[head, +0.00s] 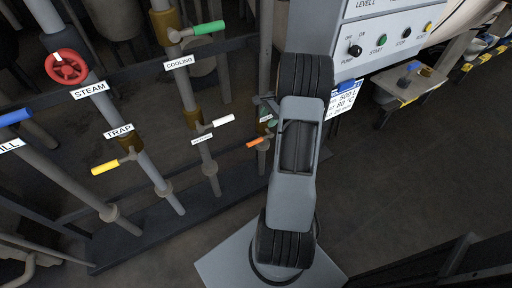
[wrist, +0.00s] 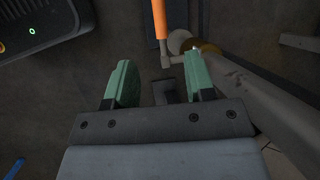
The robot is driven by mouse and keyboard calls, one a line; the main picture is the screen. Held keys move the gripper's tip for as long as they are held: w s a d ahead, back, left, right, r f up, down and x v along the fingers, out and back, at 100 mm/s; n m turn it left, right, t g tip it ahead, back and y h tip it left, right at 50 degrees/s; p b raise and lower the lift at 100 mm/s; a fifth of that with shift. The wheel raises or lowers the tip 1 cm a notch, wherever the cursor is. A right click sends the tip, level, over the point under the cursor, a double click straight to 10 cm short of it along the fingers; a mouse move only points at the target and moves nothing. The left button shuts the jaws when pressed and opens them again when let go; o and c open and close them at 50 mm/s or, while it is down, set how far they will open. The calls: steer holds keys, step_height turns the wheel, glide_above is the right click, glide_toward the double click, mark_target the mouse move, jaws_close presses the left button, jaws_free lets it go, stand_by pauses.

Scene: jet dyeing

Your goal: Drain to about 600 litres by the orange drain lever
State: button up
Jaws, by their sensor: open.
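The orange drain lever (head: 256,142) shows in the head view just left of my arm, beside a pipe. In the wrist view the orange handle (wrist: 159,18) is at the top, beyond my fingertips and roughly in line with the gap between them. It joins a grey stem on a brass-coloured valve (wrist: 200,47). My gripper (wrist: 162,75) is open and empty, its green fingers apart and not around the handle. In the head view my gripper is mostly hidden behind my arm. The level display on the control panel (head: 395,38) is cut off at the top, so no reading shows.
Left of the drain are a white lever (head: 223,121), a yellow trap lever (head: 105,167), a green cooling lever (head: 209,27), a red steam wheel (head: 66,67) and a blue lever (head: 14,117). Pipes stand close around the drain. Floor at right (head: 400,190) is clear.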

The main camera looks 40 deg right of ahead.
mark_target(256, 141)
steer(key=shift+m, duration=0.3)
steer(key=b+x, duration=0.1)
steer(key=x, duration=0.4)
steer(key=b+x, duration=0.1)
steer(key=x, duration=0.3)
steer(key=d+b+x, duration=0.1)
steer(key=x, duration=0.4)
steer(key=shift+s+a+f+b, duration=0.1)
steer(key=shift+f+b, duration=0.25)
steer(key=shift+f, duration=0.2)
steer(key=shift+c, duration=0.4)
jaws_close()
